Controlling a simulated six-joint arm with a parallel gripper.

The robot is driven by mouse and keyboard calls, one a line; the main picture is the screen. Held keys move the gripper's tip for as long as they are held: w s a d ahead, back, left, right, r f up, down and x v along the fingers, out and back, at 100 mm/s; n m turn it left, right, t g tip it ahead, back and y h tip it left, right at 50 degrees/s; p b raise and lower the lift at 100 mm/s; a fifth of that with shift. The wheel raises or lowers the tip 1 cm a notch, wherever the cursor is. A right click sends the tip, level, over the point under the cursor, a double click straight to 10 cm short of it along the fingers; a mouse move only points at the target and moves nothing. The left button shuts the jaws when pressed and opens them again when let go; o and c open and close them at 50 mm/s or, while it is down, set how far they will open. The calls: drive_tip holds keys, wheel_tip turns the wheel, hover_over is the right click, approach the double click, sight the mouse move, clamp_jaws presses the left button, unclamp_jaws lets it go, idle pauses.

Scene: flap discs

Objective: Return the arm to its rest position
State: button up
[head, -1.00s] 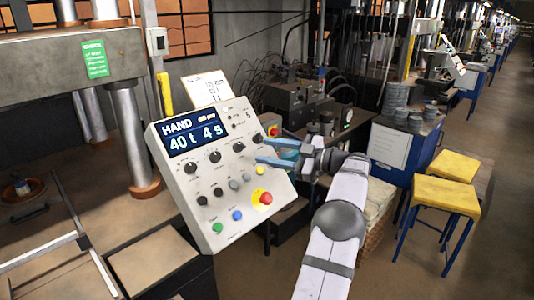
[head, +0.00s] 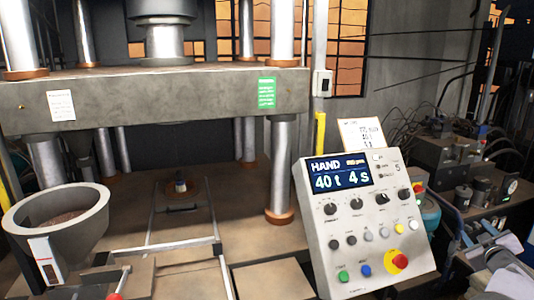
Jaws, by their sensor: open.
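My gripper (head: 463,244) is at the lower right of the head view, small and partly lost against the cluttered bench behind it. Its jaws are open and I see nothing held between them. My pale arm link runs from it down to the bottom right corner. The gripper is to the right of the control panel (head: 322,235), apart from it in the picture. Most of the arm is outside the view.
A large press (head: 200,97) with steel columns fills the left and middle. A grey hopper (head: 85,235) stands at the lower left. A metal rail frame (head: 150,212) lies on the press bed. Equipment and cables crowd the right side.

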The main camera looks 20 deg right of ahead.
drive_tip(key=s+a+f+m+g+y, duration=0.1)
drive_tip(key=s+f+m+g, duration=0.25)
drive_tip(key=s+f, duration=0.45)
drive_tip(key=s+a+f+m+g, duration=0.25)
drive_tip(key=s+f+g, duration=0.3)
drive_tip(key=f, duration=0.45)
drive_tip(key=s+a+f+m+g+y, duration=0.1)
drive_tip(key=s+a+f+g+y, duration=0.15)
drive_tip(key=a, duration=0.45)
drive_tip(key=s+a+f+m+g+y, duration=0.1)
drive_tip(key=s+a+f+m+y, duration=0.1)
drive_tip(key=s+a+f, duration=0.35)
drive_tip(key=a+r+n+g+y, duration=0.1)
drive_tip(key=a+r+y, duration=0.15)
drive_tip(key=a, duration=1.55)
drive_tip(key=a+r+g+y, duration=0.1)
drive_tip(key=a+y, duration=0.2)
drive_tip(key=a, duration=1.4)
drive_tip(key=w+a+r+n+t, duration=0.1)
drive_tip(key=w+a+r+n, duration=0.1)
drive_tip(key=a, duration=0.5)
drive_tip(key=w+a+r+n+t+h, duration=0.1)
drive_tip(key=w+a+r+n, duration=0.1)
drive_tip(key=a+r+n, duration=0.2)
drive_tip(key=a+n, duration=0.1)
drive_tip(key=a, duration=0.2)
drive_tip(key=shift+w+a+n, duration=0.25)
drive_tip(key=shift+w+n, duration=0.05)
drive_tip(key=shift+w, duration=0.1)
